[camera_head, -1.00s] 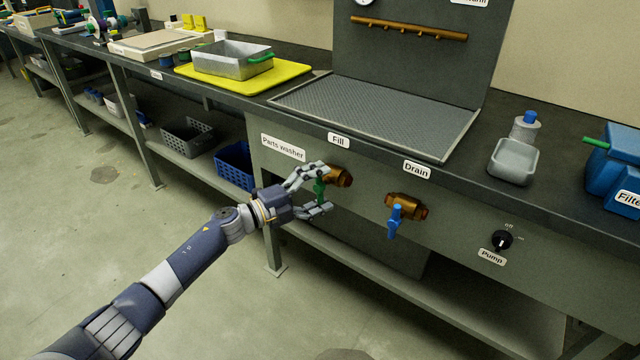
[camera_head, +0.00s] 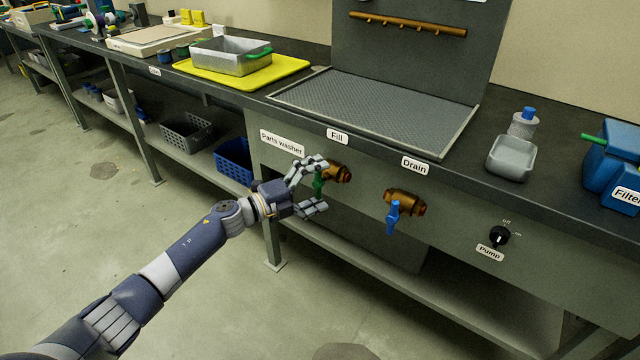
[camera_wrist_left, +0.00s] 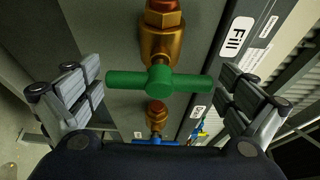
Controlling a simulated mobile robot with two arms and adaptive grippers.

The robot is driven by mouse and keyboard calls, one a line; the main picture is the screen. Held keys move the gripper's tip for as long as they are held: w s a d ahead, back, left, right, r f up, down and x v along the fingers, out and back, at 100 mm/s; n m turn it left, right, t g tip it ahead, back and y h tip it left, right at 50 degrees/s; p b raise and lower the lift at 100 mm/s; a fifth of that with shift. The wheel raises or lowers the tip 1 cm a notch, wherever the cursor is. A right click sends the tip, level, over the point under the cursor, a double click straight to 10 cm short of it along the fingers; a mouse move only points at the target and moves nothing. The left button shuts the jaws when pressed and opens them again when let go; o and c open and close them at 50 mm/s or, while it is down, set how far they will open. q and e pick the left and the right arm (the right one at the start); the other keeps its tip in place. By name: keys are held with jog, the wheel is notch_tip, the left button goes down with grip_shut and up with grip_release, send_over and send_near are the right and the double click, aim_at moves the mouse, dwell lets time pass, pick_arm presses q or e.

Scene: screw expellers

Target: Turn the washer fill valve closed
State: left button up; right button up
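The fill valve is a brass body (camera_head: 338,173) with a green handle (camera_head: 319,184), on the parts washer's front panel under the "Fill" label (camera_head: 337,136). In the head view the handle hangs downward. In the left wrist view the green handle (camera_wrist_left: 160,82) spans the space between the fingers, with the brass body (camera_wrist_left: 160,40) behind it. My left gripper (camera_head: 319,185) is open around the handle, one finger near each end. Gaps show between the fingers and the handle ends. My right gripper is not in view.
The drain valve (camera_head: 404,203) with its blue handle (camera_head: 393,218) sits to the right on the same panel. A black pump knob (camera_head: 498,236) is farther right. The worktop edge overhangs above, and a lower shelf (camera_head: 420,275) runs below.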

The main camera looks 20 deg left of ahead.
pick_arm(q)
jog(key=shift+s+a+f, duration=0.1)
jog(key=shift+a, duration=0.05)
jog(key=shift+s+a, duration=0.2)
jog(key=v, duration=1.1)
jog(key=shift+s, duration=0.1)
